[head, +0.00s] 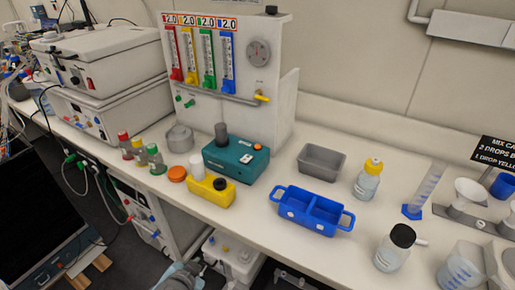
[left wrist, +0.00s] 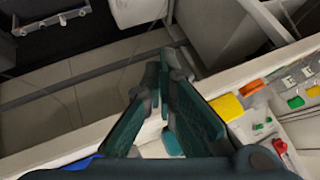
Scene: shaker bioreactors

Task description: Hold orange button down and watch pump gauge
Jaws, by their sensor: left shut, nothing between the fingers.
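A teal box (head: 236,158) stands on the bench in the head view, with a small orange button (head: 257,147) on its top right and a dark upright cylinder on its left. A round grey dial (head: 258,52) is on the white panel behind; its reading is too small to make out. My left gripper (left wrist: 163,65) shows in the left wrist view, its dark teal fingers shut and empty. A patch of teal (left wrist: 172,143) shows between its fingers, perhaps the box. The button is not clear there, and I cannot tell any contact. My right gripper is in neither view.
A yellow box (head: 211,191) stands in front of the teal box, beside an orange lid (head: 177,174) and capped bottles (head: 155,158). A blue tray (head: 313,210), a grey bin (head: 321,160) and a yellow-capped bottle (head: 367,181) stand to the right. The bench's front edge is close.

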